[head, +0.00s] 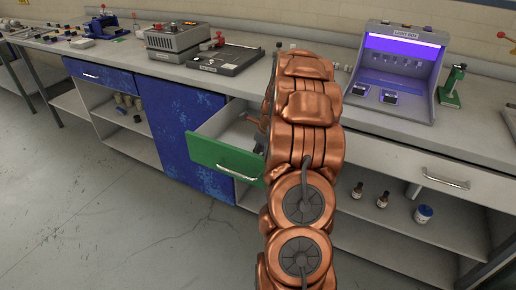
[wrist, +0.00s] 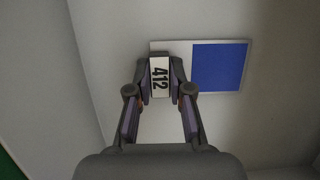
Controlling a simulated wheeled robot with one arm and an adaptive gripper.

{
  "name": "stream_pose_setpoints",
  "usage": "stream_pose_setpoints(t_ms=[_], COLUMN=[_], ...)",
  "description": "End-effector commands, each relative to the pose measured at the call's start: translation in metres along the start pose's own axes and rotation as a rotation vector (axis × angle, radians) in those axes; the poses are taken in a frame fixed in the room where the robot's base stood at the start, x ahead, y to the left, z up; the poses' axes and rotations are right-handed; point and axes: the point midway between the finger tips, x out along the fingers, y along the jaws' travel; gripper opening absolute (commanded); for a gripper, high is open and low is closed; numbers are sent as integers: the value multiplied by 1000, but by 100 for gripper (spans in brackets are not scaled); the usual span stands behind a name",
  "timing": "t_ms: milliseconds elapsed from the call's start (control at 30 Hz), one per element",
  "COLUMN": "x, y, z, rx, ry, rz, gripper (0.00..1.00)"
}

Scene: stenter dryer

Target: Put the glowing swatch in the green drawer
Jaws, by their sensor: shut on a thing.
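The green drawer (head: 224,160) is pulled open from the bench front, left of my arm in the head view. In the wrist view its pale inside fills most of the picture, with a strip of its green front (wrist: 10,168) at the lower left. My gripper (wrist: 160,80) is shut on the white end of a swatch (wrist: 220,66), marked 412 with a blue patch. The swatch is over or in the drawer; I cannot tell whether it touches the floor. It shows no clear glow here.
A light box (head: 401,55) with a violet lamp stands on the bench to the right, with small dark-and-white items (head: 389,97) in it. A green stand (head: 452,87) is beside it. A closed white drawer (head: 440,178) is at the right, above bottles on a shelf.

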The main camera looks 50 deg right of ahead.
Motion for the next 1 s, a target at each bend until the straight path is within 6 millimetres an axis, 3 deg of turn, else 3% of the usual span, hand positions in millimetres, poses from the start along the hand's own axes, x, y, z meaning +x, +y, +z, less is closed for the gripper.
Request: stream_pose_setpoints(t_ms=[367, 400, 667, 1000], x=[0, 0, 0, -1], y=[0, 0, 0, 0], z=[0, 0, 0, 0], rx=[0, 0, 0, 0], ry=[0, 0, 0, 0], rz=[0, 0, 0, 0], gripper=[0, 21, 48, 49])
